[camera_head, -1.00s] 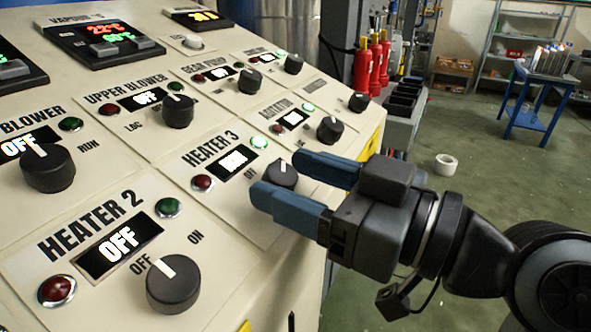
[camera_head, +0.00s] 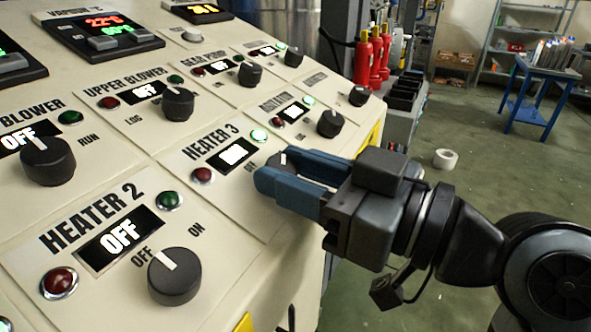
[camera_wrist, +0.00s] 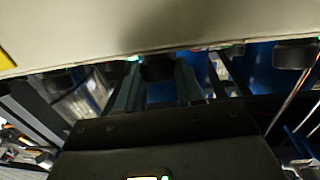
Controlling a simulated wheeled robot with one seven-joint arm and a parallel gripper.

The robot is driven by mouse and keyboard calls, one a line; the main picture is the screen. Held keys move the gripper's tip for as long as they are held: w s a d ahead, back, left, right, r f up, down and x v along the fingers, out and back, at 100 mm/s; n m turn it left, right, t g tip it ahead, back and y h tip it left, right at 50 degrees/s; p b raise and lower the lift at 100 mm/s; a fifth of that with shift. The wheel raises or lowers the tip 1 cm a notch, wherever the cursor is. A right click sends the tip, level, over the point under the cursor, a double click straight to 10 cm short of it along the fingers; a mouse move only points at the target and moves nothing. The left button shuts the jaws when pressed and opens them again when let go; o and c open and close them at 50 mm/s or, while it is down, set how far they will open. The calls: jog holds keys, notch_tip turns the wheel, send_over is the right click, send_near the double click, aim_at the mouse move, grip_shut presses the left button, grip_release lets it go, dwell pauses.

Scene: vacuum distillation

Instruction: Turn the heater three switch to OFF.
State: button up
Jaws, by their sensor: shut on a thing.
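The heater three switch (camera_head: 284,158) is a dark round knob with a white mark, on the sloped cream panel under the label HEATER 3. My gripper (camera_head: 272,169) has its blue fingers shut around the knob and largely hides it. In the wrist view, the knob (camera_wrist: 158,68) sits between the two fingers of my gripper (camera_wrist: 157,82). The heater three display (camera_head: 232,154) is lit white, but its text is not readable. Its green lamp (camera_head: 260,136) glows, and its red lamp (camera_head: 202,175) looks dark.
The heater two knob (camera_head: 174,276) stands nearby at lower left, its display (camera_head: 119,239) reading OFF. The agitator knob (camera_head: 331,123) is just behind my gripper. Open floor lies to the right, with a blue table (camera_head: 545,93) beyond.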

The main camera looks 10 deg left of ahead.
jog(key=shift+w+d+f+n+g+b, duration=0.1)
jog(key=shift+n+g+b, duration=0.2)
jog(key=shift+n+b, duration=0.15)
jog(key=n+g+y+b, duration=0.1)
jog(key=n+g+b, duration=0.1)
jog(key=shift+w+f+b, duration=0.1)
jog(key=shift+w+b, duration=0.1)
jog(key=shift+b, duration=0.1)
jog(key=n+g+b, duration=0.2)
jog(key=g, duration=0.1)
jog(key=n+g+b, duration=0.2)
jog(key=shift+w+n+g, duration=0.2)
jog(key=shift+n+g, duration=0.15)
jog(key=shift+g, duration=0.05)
jog(key=n+g+h+b, duration=0.1)
jog(key=n+g+b, duration=0.2)
jog(key=n+g, duration=0.1)
jog(key=shift+w, duration=0.2)
jog(key=shift+w+r+n+g+h+b, duration=0.15)
jog(key=shift+n+g+h+b, duration=0.35)
jog(key=shift+n+g, duration=0.3)
jog(key=shift+s+r+n+g+h+b, duration=0.15)
jog(key=shift+n+g+h+b, duration=0.25)
jog(key=shift+n+g+h, duration=0.3)
jog(key=shift+w+n+g, duration=0.1)
jog(key=shift+n+g, duration=0.2)
